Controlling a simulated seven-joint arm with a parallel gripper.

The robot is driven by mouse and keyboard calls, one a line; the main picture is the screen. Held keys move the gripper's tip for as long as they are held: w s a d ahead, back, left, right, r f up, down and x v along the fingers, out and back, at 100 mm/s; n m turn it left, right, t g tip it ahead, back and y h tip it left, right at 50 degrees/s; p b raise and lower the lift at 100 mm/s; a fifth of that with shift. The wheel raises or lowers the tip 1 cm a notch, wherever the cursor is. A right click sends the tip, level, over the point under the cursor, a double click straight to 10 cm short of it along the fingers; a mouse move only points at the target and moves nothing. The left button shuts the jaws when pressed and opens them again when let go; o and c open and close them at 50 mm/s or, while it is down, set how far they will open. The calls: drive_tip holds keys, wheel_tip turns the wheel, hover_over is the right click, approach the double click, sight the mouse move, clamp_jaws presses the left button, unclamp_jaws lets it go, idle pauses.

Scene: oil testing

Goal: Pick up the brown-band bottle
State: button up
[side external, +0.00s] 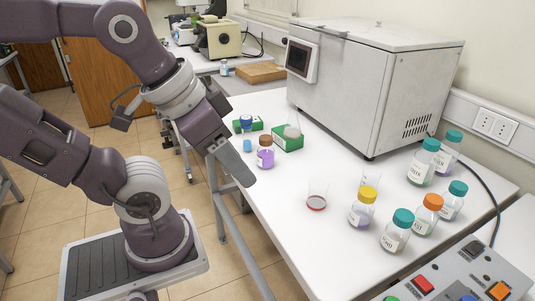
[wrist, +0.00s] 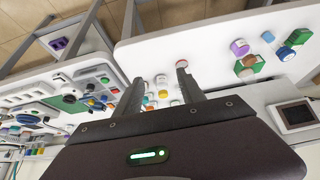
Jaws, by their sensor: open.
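The bottle with a brown cap (side external: 265,153) and purple contents stands upright on the white table near its left edge, in the side view. My gripper (side external: 244,178) is just left of it in that view, pointing down and to the right, with a gap I cannot measure. In the wrist view my gripper (wrist: 160,74) has its two fingers apart with nothing held between them. Beyond the fingers, small bottles and a red-bottomed beaker (wrist: 182,64) show.
Two green boxes (side external: 287,141) and a blue-capped bottle (side external: 246,122) stand close to the brown-capped bottle. A beaker with red liquid (side external: 317,195) and several capped bottles stand to the right. A large white oven (side external: 375,85) fills the back. A control panel (side external: 463,276) lies in front.

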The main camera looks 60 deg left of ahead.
drive_tip(key=o, duration=0.3)
drive_tip(key=shift+o, duration=0.2)
wheel_tip(320, 180, up, 6)
drive_tip(key=m+g+y, duration=0.6)
drive_tip(key=m+y, duration=0.9)
drive_tip(key=m, duration=0.3)
hover_over(268, 145)
drive_tip(key=d, duration=0.2)
wheel_tip(268, 145, down, 4)
wheel_tip(268, 145, down, 19)
drive_tip(key=shift+r, duration=0.2)
drive_tip(key=x, duration=0.7)
drive_tip(key=shift+w+f, duration=0.25)
drive_tip(key=shift+f, duration=0.2)
